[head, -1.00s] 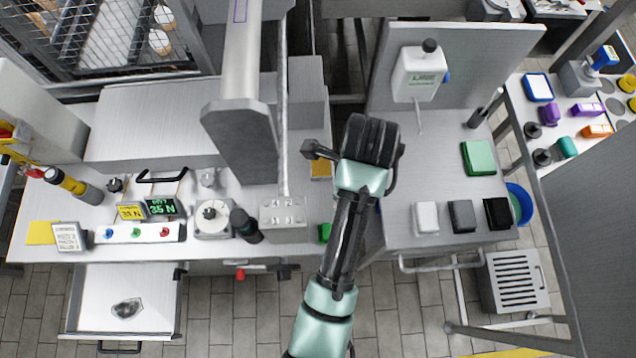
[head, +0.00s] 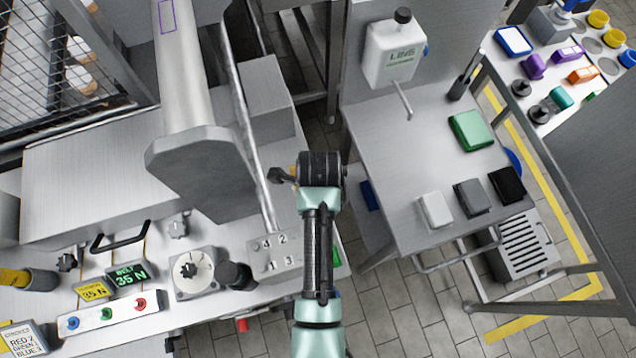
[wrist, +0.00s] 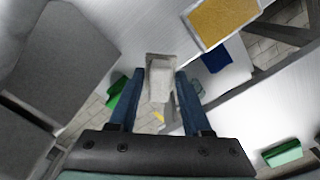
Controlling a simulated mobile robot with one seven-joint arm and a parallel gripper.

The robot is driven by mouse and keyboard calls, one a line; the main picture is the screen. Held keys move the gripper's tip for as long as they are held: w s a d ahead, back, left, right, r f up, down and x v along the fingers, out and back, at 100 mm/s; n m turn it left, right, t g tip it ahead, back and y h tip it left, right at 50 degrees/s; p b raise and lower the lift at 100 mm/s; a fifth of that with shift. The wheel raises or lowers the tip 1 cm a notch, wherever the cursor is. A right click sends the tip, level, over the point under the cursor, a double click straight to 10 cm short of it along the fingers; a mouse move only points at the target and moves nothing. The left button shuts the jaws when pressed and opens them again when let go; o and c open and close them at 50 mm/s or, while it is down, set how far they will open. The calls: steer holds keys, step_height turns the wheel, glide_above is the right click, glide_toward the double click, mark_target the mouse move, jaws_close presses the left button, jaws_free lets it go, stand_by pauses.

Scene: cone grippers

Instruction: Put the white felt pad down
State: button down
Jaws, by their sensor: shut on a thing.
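A pale, whitish block, which looks like the white felt pad (wrist: 160,82), sits between the two blue fingers of my gripper (wrist: 160,95) in the wrist view. The fingers are shut on its sides. In the head view my gripper (head: 320,170) is seen from above over the gap between the left bench and the right table. Its fingers and the pad are hidden there by the black gripper body. A separate white block (head: 434,210) lies on the right table, in a row with a grey block (head: 472,198) and a black block (head: 507,185).
A large grey column (head: 195,170) and a numbered grey block (head: 275,254) stand left of my arm. A yellow-tan panel (wrist: 222,20) shows in the wrist view.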

steer(key=shift+f, duration=1.95)
steer(key=shift+f, duration=0.2)
steer(key=shift+c, duration=1.7)
jaws_free()
steer(key=shift+r, duration=0.15)
